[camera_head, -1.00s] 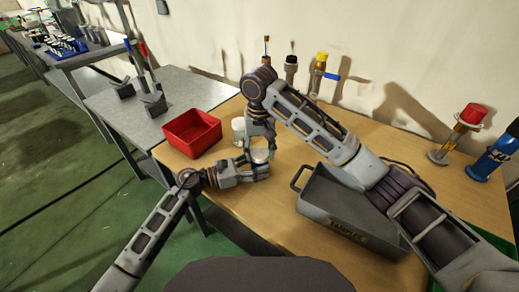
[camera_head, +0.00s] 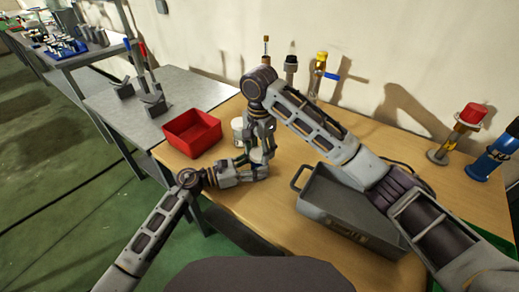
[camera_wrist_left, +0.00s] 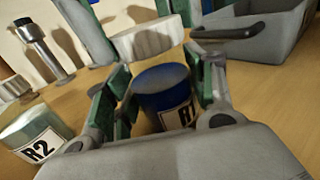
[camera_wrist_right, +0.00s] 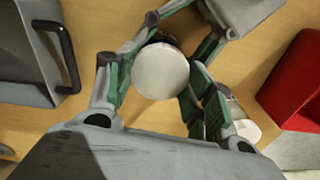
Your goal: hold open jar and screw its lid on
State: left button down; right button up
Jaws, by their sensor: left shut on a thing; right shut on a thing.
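My left gripper (camera_wrist_left: 160,100) is shut on a blue jar (camera_wrist_left: 160,88) with a white label, only partly visible; the jar stands upright between the green fingers. A white lid with a ridged edge (camera_wrist_left: 150,42) shows beyond and above the jar's dark top in the left wrist view; it looks apart from it. My right gripper (camera_wrist_right: 158,72) is shut on this lid, which shows its flat white face (camera_wrist_right: 161,71) in the right wrist view. In the head view, my right gripper (camera_head: 262,152) is above my left gripper (camera_head: 256,172), and both hide most of the jar and lid.
A second jar marked R2 (camera_wrist_left: 32,135) stands close beside, also in the head view (camera_head: 237,130). A red bin (camera_head: 191,133) is to the left, a grey handled tray (camera_head: 345,215) to the right. Bottles stand along the wall. Bare table lies in between.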

jog(key=m, duration=0.6)
jog(key=shift+m, duration=0.3)
jog(key=o, duration=0.8)
jog(key=shift+r, duration=0.2)
jog(key=shift+r, duration=5.8)
pick_arm(q)
jog(key=shift+c, duration=2.2)
grip_release()
jog(key=shift+v, duration=6)
